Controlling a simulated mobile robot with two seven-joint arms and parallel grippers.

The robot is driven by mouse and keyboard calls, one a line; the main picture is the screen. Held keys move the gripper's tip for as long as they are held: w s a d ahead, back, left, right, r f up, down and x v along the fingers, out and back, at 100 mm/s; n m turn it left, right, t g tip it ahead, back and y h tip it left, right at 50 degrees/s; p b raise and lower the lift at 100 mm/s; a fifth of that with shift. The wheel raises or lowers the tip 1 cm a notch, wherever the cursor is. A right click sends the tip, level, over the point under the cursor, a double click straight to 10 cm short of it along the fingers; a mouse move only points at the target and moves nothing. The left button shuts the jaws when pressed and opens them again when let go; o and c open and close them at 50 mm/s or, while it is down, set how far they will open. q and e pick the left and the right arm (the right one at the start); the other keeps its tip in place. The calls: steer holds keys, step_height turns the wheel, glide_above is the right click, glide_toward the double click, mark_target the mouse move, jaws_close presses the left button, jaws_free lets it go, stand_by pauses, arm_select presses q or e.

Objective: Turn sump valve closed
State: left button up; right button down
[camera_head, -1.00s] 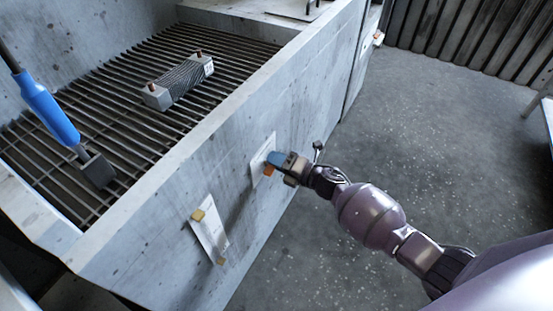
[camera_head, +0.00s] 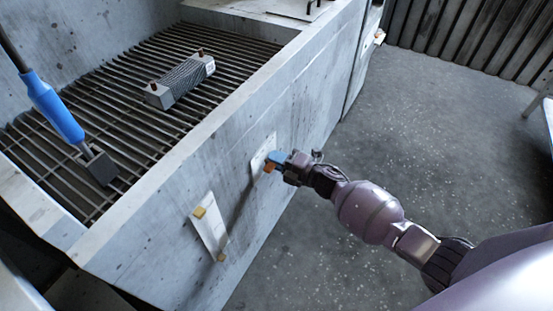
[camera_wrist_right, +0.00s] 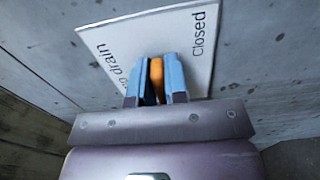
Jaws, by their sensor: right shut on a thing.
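The sump valve's orange handle (camera_head: 269,167) sits at a white plate (camera_head: 261,152) on the front wall of the grey basin. In the right wrist view, the plate (camera_wrist_right: 196,22) reads "drain" and "Closed", and both words appear turned sideways. My right gripper (camera_head: 275,160) is at the plate with its blue fingers shut on the orange handle (camera_wrist_right: 157,75). The fingers hide much of the handle, so its exact angle is hard to tell. My left gripper is not in view.
A second white plate (camera_head: 209,228) with yellowish parts is on the wall to the left. A finned grey block (camera_head: 181,82) and a blue-handled tool (camera_head: 52,107) are on the basin's grate (camera_head: 128,120). The speckled floor (camera_head: 430,130) to the right is clear.

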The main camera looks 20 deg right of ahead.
steer(key=c, duration=1.1)
jaws_free()
steer(key=shift+c, duration=0.2)
steer(key=shift+s, duration=0.1)
steer(key=shift+s+d, duration=0.2)
steer(key=shift+d, duration=0.05)
arm_select(q)
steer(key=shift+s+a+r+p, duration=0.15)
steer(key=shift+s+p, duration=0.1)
steer(key=shift+p, duration=0.45)
arm_select(e)
steer(key=v, duration=1)
steer(key=shift+s, duration=0.1)
